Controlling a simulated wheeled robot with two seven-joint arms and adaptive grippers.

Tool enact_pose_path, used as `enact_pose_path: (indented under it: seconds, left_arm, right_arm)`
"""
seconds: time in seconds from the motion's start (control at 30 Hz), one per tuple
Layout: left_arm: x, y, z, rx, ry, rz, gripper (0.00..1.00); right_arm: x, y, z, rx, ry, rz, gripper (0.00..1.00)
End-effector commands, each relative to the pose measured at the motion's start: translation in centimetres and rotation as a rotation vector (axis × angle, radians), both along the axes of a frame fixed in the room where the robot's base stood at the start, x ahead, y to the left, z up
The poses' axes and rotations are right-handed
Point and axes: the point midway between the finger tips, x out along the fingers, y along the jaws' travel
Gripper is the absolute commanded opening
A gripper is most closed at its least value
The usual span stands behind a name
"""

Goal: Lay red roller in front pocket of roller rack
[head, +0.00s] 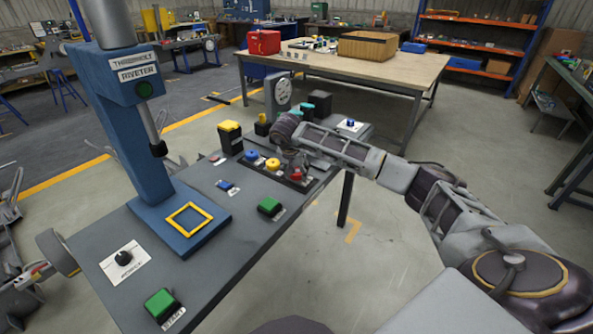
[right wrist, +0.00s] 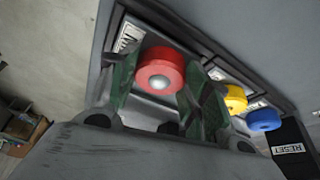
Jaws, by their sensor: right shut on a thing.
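The red roller (head: 296,175) is at the near right end of the dark roller rack (head: 284,177). In the right wrist view the red roller (right wrist: 160,70), with a silver centre, sits between the two green-lined fingers of my right gripper (right wrist: 158,92), which is shut on it. In the head view my right gripper (head: 292,160) reaches down over the rack from the right. I cannot tell whether the roller touches the rack. A yellow roller (head: 272,164) and a blue roller (head: 251,155) stand in line beside it. My left gripper is not in view.
A blue riveter (head: 130,130) with a yellow-framed base stands left on the grey bench (head: 235,245). The bench's right front edge is close to the rack.

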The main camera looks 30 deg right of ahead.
Motion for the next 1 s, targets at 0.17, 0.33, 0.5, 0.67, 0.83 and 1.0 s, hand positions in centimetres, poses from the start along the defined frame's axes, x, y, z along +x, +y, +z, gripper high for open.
enact_pose_path:
  seconds: [0.17,0.33,0.5,0.67,0.83,1.0]
  left_arm:
    - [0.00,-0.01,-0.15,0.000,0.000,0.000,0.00]
    - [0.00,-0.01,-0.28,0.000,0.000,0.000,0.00]
    - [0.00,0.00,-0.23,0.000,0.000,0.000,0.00]
    - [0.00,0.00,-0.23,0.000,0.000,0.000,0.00]
    - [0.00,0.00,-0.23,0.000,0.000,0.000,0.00]
    - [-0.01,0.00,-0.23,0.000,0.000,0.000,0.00]
  right_arm:
    - [0.01,-0.03,-0.30,-0.001,-0.001,-0.001,0.18]
    - [0.01,-0.03,-0.60,-0.001,-0.001,-0.001,0.18]
    - [0.02,-0.02,-0.54,0.000,0.000,-0.001,0.70]
    - [0.01,-0.02,-0.55,0.000,0.000,-0.001,0.73]
    - [-0.02,-0.01,-0.61,0.000,0.000,0.000,0.73]
    - [-0.06,0.11,-0.24,0.001,-0.001,0.000,0.73]
